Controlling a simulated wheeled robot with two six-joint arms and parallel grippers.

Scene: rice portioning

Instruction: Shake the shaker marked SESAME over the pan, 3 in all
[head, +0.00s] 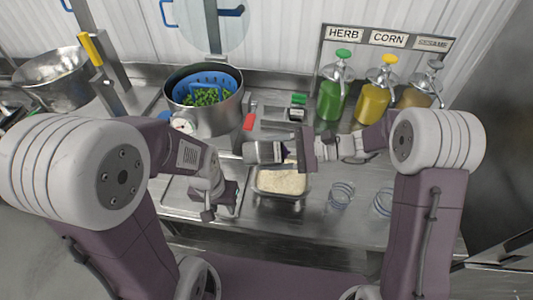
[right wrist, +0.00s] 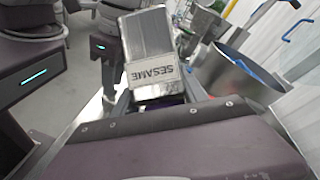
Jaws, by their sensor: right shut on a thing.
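The SESAME shaker (right wrist: 147,45) is grey and metallic in the right wrist view, its label reading upside down. In the head view the shaker (head: 262,152) lies about level, with its end pointing left. My right gripper (head: 298,152) is shut on it above the far edge of the pan. The pan (head: 280,199) is rectangular metal and holds pale rice (head: 283,181). My left gripper (head: 222,200) is low at the left of the pan, with nothing visible in it; its finger gap is hard to make out. Any grains falling from the shaker are too small to see.
A steel pot (head: 208,122) with a blue basket of green vegetables stands behind left. HERB, CORN and a third dispenser stand back right, including a green one (head: 330,100) and a yellow one (head: 372,103). Clear glasses (head: 340,195) stand right of the pan.

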